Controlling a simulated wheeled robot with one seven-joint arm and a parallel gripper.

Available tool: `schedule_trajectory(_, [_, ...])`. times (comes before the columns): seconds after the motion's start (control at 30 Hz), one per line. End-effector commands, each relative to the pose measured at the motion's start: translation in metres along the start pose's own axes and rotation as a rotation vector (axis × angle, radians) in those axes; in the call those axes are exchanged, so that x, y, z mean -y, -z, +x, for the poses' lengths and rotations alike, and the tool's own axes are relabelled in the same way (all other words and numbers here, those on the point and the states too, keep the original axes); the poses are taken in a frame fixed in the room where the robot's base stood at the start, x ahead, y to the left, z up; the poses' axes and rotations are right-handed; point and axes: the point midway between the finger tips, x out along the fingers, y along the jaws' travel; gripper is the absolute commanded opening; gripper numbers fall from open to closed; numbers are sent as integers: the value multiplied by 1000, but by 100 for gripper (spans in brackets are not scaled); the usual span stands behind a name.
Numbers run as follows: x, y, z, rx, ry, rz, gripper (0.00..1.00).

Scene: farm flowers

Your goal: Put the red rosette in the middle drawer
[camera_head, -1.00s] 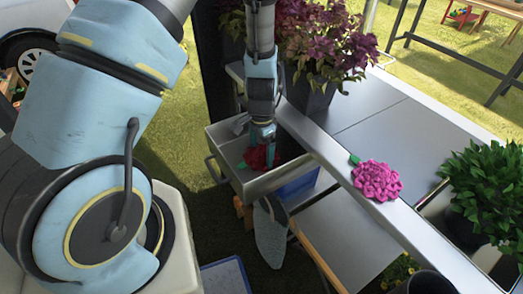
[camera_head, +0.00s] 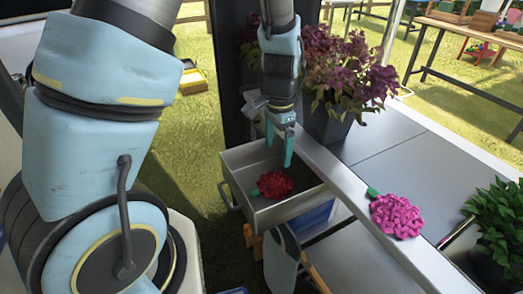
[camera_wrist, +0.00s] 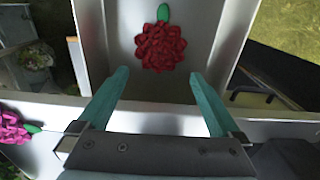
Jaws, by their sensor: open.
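The red rosette (camera_head: 275,185) with a green tab lies inside the open metal drawer (camera_head: 290,207). In the wrist view the rosette (camera_wrist: 161,46) rests on the floor of the drawer (camera_wrist: 119,62), ahead of my fingertips. My gripper (camera_head: 279,150) is open and empty, pointing down above the drawer and apart from the rosette. Both teal fingers of my gripper (camera_wrist: 157,80) show spread in the wrist view. Whether this drawer is the middle one cannot be told, as the front of the unit is mostly hidden.
A pink rosette (camera_head: 397,215) lies on the counter ledge (camera_head: 345,190) to the right of the drawer. A dark pot of purple flowers (camera_head: 340,75) stands behind it. A green bush (camera_head: 500,215) stands at the right. A blue bin (camera_head: 305,222) shows below the drawer.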

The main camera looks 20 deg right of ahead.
Motion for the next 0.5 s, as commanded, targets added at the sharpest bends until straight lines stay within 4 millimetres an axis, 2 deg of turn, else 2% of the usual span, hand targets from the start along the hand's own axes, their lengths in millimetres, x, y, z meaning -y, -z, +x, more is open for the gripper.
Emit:
schedule_trajectory(0.17, [2,-2,-3,-2,1,-11,100])
schedule_trajectory(0.27, [13,-16,-11,-11,1,-86,100])
schedule_trajectory(0.37, [32,-47,-28,-30,5,-245,100])
schedule_trajectory(0.5, [58,-111,-57,-63,18,-559,100])
